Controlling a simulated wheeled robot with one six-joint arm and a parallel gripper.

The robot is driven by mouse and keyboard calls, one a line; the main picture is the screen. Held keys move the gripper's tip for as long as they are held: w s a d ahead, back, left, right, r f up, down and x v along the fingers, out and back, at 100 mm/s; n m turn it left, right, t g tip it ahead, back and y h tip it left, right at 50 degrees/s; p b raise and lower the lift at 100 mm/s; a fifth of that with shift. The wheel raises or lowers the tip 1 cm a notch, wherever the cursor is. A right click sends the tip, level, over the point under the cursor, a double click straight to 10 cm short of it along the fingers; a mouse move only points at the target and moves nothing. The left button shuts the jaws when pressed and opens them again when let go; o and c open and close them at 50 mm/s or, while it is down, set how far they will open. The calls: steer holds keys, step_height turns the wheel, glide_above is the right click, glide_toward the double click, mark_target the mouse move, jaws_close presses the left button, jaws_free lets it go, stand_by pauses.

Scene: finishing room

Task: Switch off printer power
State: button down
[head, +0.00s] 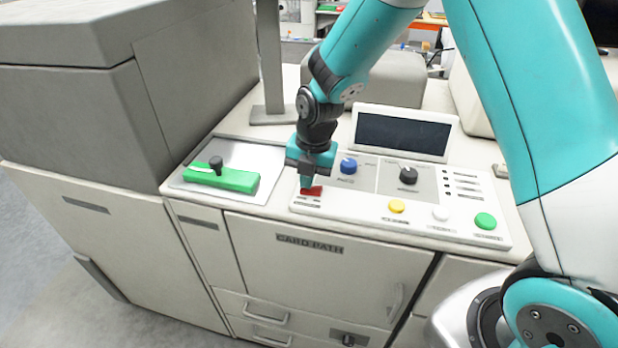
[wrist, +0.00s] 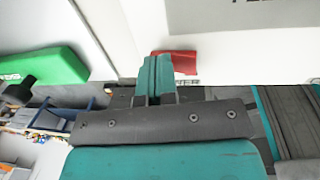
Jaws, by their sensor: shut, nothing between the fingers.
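The printer's control panel (head: 355,218) lies on top of the pale cabinet. A red rocker switch (head: 311,191) sits at its left end, with a small label below it. My gripper (head: 308,182) is shut and empty, pointing down at the red switch; its fingertips cover part of it. In the wrist view the shut fingers (wrist: 160,75) overlap the red switch (wrist: 178,62), and part of a label reading "ER" shows beside it. I cannot tell whether the fingertips touch the switch or which way it is tipped.
The panel also has a blue knob (head: 348,166), a black knob (head: 408,175), and yellow (head: 397,206), white (head: 440,213) and green (head: 485,221) buttons. A dark screen (head: 402,134) stands behind. A green block with a black knob (head: 222,178) lies left of the panel.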

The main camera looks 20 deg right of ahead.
steer(key=shift+s+d+f, duration=0.1)
steer(key=shift+s+d, duration=0.05)
steer(key=shift+s, duration=0.05)
steer(key=shift+s+d, duration=0.3)
steer(key=shift+d, duration=0.2)
steer(key=shift+r, duration=0.2)
steer(key=shift+r+p, duration=0.3)
step_height(320, 180, up, 13)
steer(key=s+d+b, duration=0.1)
steer(key=shift+d+r, duration=0.15)
steer(key=shift+d, duration=0.05)
